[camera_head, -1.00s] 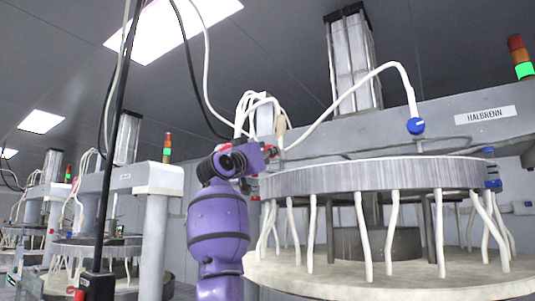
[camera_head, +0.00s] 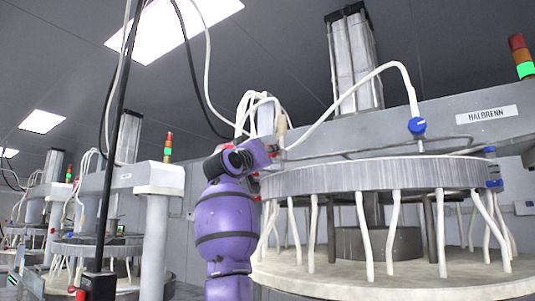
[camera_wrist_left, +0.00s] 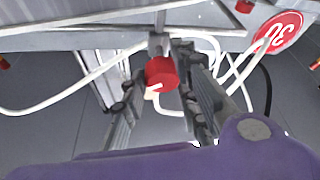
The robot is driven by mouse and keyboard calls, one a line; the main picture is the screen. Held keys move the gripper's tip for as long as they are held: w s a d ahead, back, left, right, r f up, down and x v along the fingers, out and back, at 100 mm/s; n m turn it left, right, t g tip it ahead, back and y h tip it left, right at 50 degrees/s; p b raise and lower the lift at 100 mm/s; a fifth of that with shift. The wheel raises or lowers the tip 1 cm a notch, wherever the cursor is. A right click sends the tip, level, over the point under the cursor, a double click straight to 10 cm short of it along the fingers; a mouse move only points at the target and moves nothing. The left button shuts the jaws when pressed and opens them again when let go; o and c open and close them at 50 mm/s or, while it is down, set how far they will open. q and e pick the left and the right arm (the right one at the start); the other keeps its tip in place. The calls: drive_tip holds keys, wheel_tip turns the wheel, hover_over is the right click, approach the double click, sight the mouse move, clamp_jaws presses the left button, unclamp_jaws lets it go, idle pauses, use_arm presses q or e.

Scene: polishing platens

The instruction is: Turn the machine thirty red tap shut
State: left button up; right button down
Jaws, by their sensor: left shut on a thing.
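The red tap (camera_wrist_left: 162,73) hangs under a grey pipe in the left wrist view, with a small pale mark on its lower left. My left gripper (camera_wrist_left: 163,68) has a finger on each side of the tap and is shut on it. A red round sign (camera_wrist_left: 278,33) reading 30, upside down in this view, is to the right of the tap. In the head view my purple left arm (camera_head: 226,225) reaches up to the left edge of the machine's round platen (camera_head: 375,177), and its wrist hides the tap and fingers. My right gripper is not in view.
White hoses (camera_head: 262,103) rise just above my left wrist. Blue fittings (camera_head: 417,126) sit on the machine at right. Similar machines stand at the left. A black pole (camera_head: 113,130) with a cable is in the left foreground. Another red part (camera_wrist_left: 244,6) is at the wrist view's top.

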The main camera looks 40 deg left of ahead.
use_arm(q)
drive_tip(key=shift+s+d+r+n+g+y, duration=0.1)
drive_tip(key=shift+r+n+g+y, duration=0.45)
drive_tip(key=shift+n, duration=1.9)
drive_tip(key=shift+s+d+r+n+g+y, duration=0.1)
drive_tip(key=shift+n+g+y, duration=0.85)
drive_tip(key=shift+n, duration=1.55)
drive_tip(key=shift+s+d+r+n+g+y, duration=0.1)
drive_tip(key=shift+r+n+g+y, duration=0.45)
drive_tip(key=shift+n, duration=1.9)
drive_tip(key=shift+f+g, duration=0.1)
drive_tip(key=shift+g, duration=0.25)
drive_tip(key=o, duration=0.7)
drive_tip(key=shift+o, duration=1.3)
drive_tip(key=shift+w+f, duration=0.25)
drive_tip(key=shift+f, duration=0.05)
